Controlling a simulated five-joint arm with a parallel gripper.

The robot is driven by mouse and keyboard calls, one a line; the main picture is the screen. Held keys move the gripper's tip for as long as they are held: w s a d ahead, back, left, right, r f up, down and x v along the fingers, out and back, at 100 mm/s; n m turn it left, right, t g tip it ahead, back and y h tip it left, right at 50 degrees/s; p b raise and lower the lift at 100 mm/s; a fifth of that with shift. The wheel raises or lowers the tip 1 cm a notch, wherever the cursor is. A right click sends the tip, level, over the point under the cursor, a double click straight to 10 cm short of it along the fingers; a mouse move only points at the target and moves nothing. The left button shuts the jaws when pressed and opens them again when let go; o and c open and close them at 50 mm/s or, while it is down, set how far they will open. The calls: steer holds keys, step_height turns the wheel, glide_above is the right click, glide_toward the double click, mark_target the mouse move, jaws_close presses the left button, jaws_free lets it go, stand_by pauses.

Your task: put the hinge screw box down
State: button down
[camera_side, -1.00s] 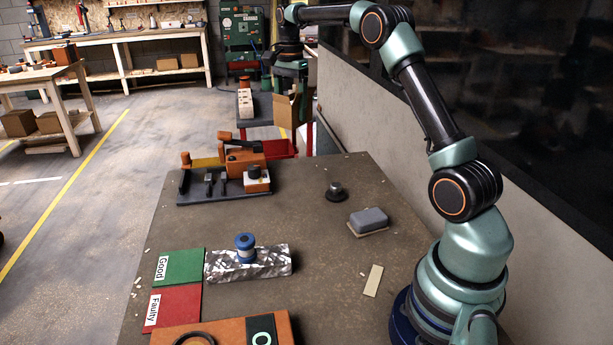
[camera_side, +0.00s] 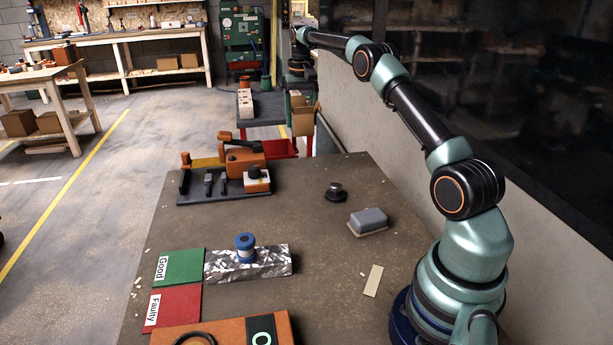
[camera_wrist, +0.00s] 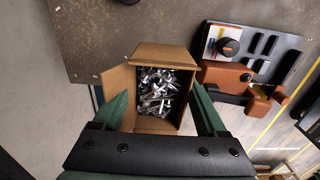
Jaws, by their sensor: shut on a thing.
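The hinge screw box (camera_side: 303,119) is a small open cardboard box beyond the far edge of the work table in the side view. In the wrist view the box (camera_wrist: 182,58) is full of shiny metal hardware, with one flap folded out to the left. My gripper (camera_wrist: 160,98) has its green fingers shut on the box, one on each side. In the side view my gripper (camera_side: 299,98) is small and far off. Whether the underside of the box touches anything cannot be seen.
The work table (camera_side: 300,205) carries an orange and black fixture (camera_side: 225,178), a dark round knob (camera_side: 336,192), a grey block (camera_side: 369,221) and a foil-covered block (camera_side: 220,265). A red bin (camera_side: 281,148) stands beyond the table, below the box. A wall runs along the right.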

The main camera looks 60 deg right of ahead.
step_height(320, 180, down, 16)
stand_by(0.5)
steer(key=shift+f, duration=0.1)
jaws_free()
steer(key=shift+f, duration=0.1)
